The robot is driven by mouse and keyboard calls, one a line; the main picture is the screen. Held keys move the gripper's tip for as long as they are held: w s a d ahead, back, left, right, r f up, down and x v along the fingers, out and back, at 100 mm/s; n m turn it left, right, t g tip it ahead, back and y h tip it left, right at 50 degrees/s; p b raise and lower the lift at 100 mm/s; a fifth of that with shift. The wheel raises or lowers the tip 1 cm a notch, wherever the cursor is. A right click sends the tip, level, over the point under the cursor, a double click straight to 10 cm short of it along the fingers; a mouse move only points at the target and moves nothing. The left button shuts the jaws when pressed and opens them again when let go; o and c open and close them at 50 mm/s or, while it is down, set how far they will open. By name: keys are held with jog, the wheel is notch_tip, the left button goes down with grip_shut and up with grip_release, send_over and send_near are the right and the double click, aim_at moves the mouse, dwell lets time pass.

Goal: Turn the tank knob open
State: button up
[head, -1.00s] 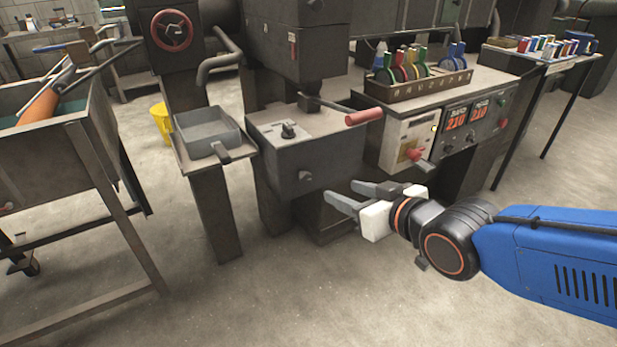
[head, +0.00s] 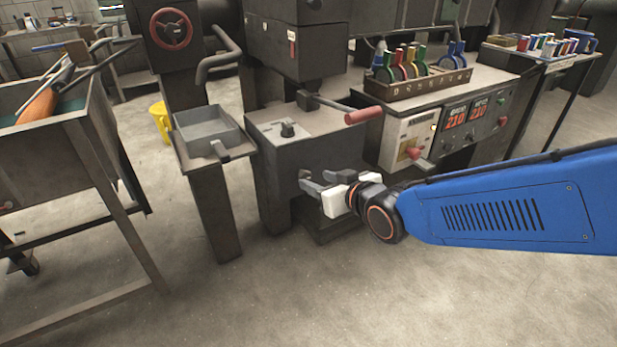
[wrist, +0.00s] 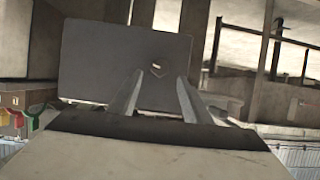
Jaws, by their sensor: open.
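A small dark knob (wrist: 158,68) sits on the front face of a grey metal tank box (head: 275,165). My gripper (head: 308,182) is open in front of that face, low and near its right side. In the wrist view the two fingers (wrist: 155,95) are spread and point at the face, with the knob between and beyond their tips. The jaws look empty. In the head view the fingers overlap the knob's place, so I cannot tell the exact gap. Another black knob (head: 288,130) stands on the box top.
A red-handled lever (head: 362,116) reaches out above my gripper. A control bench (head: 395,140) with a red knob (head: 413,153) stands to the right. A grey tray (head: 207,132) is at the left. The floor in front is clear.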

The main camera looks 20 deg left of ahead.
aim_at(306, 176)
jog(key=shift+x, duration=2.9)
jog(key=shift+c, duration=0.5)
jog(key=c, duration=0.9)
